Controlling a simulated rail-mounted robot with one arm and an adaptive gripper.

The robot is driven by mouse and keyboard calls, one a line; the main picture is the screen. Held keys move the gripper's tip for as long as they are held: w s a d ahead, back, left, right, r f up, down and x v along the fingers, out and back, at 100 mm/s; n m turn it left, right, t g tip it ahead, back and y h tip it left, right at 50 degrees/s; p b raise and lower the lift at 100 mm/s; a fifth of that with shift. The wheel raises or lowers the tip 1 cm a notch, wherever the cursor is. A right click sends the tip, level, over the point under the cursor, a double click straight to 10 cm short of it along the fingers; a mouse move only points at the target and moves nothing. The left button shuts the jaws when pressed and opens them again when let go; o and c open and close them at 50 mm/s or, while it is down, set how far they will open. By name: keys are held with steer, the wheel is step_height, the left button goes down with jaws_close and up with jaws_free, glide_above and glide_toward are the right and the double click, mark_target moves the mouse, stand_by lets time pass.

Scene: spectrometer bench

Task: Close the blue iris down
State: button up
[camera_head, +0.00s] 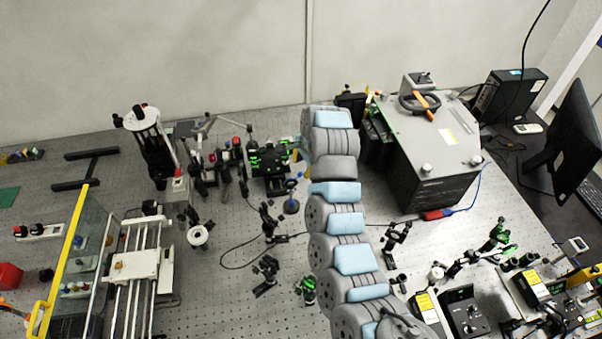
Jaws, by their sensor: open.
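A small post-mounted part with a dark ring-like top and a blue base (291,206) stands on the optical bench, just left of my arm. It is the likeliest blue iris, but it is too small to make out its lever or opening. My arm reaches from the bottom right up to the back middle of the bench. Its far end is near the back row of optics, right of and beyond the blue-based part. My gripper is hidden behind my own arm links, so its fingers do not show.
A large grey instrument box (425,150) stands right of my arm. Black and green optics mounts (268,165) crowd the back left of it. Smaller mounts (268,222) stand in front. A white rail stage (137,266) is at left. Bare bench lies between.

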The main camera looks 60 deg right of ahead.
mark_target(301, 173)
steer(key=shift+p+x, duration=0.4)
steer(key=shift+x, duration=2.5)
jaws_close()
